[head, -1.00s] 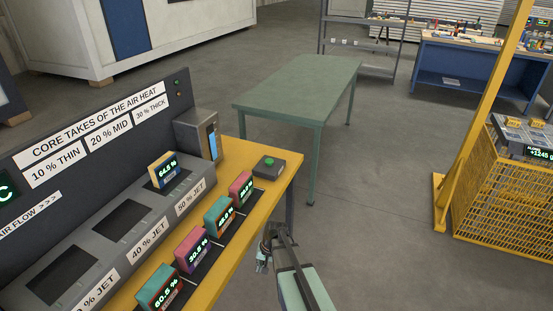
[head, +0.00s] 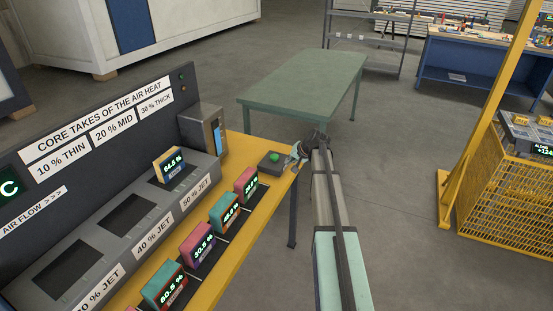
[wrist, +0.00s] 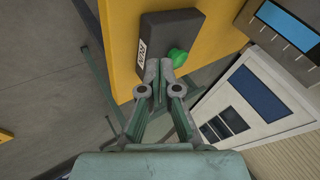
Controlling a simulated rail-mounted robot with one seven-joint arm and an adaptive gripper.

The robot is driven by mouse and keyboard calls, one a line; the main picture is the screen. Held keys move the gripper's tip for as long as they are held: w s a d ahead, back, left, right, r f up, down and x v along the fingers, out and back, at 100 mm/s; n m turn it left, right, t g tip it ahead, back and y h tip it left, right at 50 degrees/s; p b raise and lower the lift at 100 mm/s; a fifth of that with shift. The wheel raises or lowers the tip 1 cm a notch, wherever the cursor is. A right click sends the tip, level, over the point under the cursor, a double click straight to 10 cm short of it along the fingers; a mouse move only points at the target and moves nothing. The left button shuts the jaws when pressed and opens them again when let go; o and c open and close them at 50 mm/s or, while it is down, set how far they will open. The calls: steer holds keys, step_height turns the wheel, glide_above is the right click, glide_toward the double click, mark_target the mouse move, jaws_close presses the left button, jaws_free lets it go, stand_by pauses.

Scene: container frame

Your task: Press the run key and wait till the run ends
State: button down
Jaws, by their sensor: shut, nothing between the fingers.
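The run key is a round green button (head: 275,156) on a dark box (head: 268,166) at the far right end of the yellow bench. In the wrist view the green button (wrist: 177,57) shows beside a label reading RUN, just ahead of my fingertips and slightly to their right. My gripper (head: 296,152) is shut and empty, just right of the box in the head view. In the wrist view my gripper (wrist: 159,75) has its fingertips together over the box's near side. I cannot tell whether they touch it.
A grey panel (head: 120,150) with core slots stands behind the yellow bench (head: 236,230). One block (head: 169,165) sits in the 50 % jet slot, and several blocks with readouts stand along the bench front. A green table (head: 305,85) stands beyond.

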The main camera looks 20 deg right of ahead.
steer(key=w+r+n+b, duration=0.1)
steer(key=w+r, duration=0.2)
steer(key=w, duration=0.3)
steer(key=w+a+r+n+t+b, duration=0.1)
steer(key=w+r, duration=0.3)
steer(key=w, duration=0.2)
steer(key=shift+w, duration=0.3)
steer(key=shift+a, duration=0.1)
steer(key=b, duration=0.3)
glide_above(275, 156)
step_height(275, 156, down, 8)
steer(key=shift+r, duration=0.1)
steer(key=shift+f+b, duration=0.3)
steer(key=shift+f, duration=0.2)
steer(key=shift+f, duration=0.1)
stand_by(0.4)
steer(key=shift+f+b, duration=0.35)
steer(key=shift+b, duration=0.05)
